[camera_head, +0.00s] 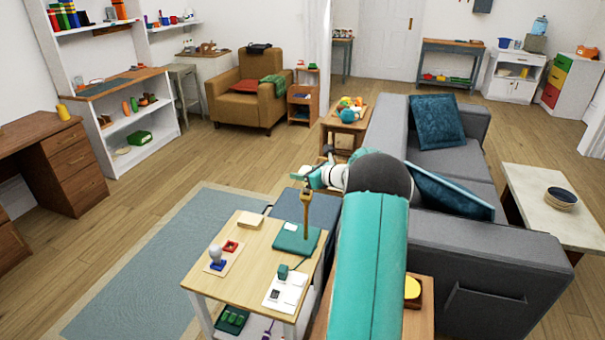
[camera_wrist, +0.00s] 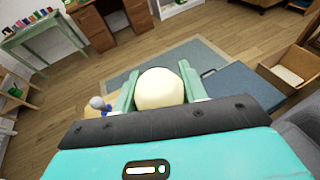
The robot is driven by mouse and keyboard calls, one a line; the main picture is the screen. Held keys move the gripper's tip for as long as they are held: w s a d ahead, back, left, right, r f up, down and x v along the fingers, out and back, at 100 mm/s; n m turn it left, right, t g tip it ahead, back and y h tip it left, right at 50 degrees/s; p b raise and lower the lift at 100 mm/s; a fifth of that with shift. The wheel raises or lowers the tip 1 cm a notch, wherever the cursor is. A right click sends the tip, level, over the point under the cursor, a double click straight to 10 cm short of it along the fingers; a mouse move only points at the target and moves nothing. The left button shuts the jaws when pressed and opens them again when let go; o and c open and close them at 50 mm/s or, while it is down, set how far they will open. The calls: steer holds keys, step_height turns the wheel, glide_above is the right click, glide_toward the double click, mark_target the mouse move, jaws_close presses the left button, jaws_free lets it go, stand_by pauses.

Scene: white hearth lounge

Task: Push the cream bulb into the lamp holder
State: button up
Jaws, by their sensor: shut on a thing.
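The cream bulb (camera_wrist: 160,88) is a rounded cream shape between the two pale green fingers of my gripper (camera_wrist: 159,93) in the wrist view. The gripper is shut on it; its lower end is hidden. In the head view my gripper (camera_head: 314,178) is beyond the small wooden table, apart from it, and the bulb is not clear there. On a pale board (camera_head: 214,271) at the table's left sit a red square piece (camera_head: 231,246) and a blue base (camera_head: 217,265) with a whitish bulb (camera_head: 215,252) on it. I cannot tell which piece is the lamp holder.
The small wooden table (camera_head: 245,285) also bears a green box (camera_head: 290,239), an upright gold-brown tool (camera_head: 305,209), a cream block (camera_head: 250,219) and a white panel (camera_head: 285,293). A grey sofa (camera_head: 470,260) stands at the right. Open floor and a rug (camera_head: 150,270) lie left.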

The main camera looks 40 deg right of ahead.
steer(key=shift+f, duration=1.1)
steer(key=o, duration=1)
steer(key=shift+o, duration=0.2)
steer(key=shift+s, duration=0.15)
steer(key=v, duration=0.6)
steer(key=shift+s+r, duration=0.15)
steer(key=shift+s, duration=0.2)
steer(key=shift+s, duration=0.1)
stand_by(0.7)
